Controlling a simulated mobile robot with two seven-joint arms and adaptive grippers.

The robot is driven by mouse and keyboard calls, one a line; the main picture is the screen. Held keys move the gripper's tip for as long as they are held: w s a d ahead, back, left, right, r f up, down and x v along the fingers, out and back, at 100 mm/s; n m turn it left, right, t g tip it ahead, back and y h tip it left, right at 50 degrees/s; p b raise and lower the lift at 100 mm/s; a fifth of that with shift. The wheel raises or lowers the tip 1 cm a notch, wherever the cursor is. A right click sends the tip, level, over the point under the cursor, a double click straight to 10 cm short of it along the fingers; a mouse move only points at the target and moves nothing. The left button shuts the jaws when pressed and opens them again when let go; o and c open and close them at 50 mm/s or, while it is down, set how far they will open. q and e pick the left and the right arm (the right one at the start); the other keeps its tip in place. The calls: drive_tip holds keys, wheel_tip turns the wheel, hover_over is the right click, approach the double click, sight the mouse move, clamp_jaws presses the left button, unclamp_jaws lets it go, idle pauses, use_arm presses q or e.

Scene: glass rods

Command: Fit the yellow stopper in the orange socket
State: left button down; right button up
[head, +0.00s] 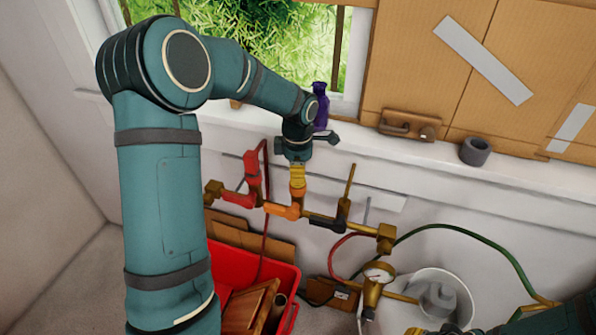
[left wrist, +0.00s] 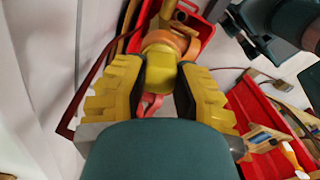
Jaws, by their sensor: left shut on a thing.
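My left gripper (head: 297,168) points down beneath the window ledge, in front of the white wall. In the left wrist view its yellow fingers with dark pads (left wrist: 160,78) are shut on the yellow stopper (left wrist: 160,67). The orange socket (head: 284,211) is on the brass pipework, with its upright part directly below the fingers. In the left wrist view the orange socket (left wrist: 172,40) shows just beyond the stopper, in line with it. The stopper appears at the socket's mouth; how deep it sits is hidden. My right gripper is only partly visible at the lower right edge.
A red fitting (head: 251,170) and a black fitting (head: 341,215) flank the socket. A red bin (head: 288,271), pressure gauge (head: 379,272) and white bucket (head: 462,281) stand below. A purple bottle (head: 321,105) stands on the ledge behind my wrist.

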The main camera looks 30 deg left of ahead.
use_arm(q)
drive_tip(key=shift+f, duration=0.2)
drive_tip(key=c, duration=1.1)
unclamp_jaws()
wheel_tip(320, 180, up, 11)
drive_tip(key=p, duration=0.7)
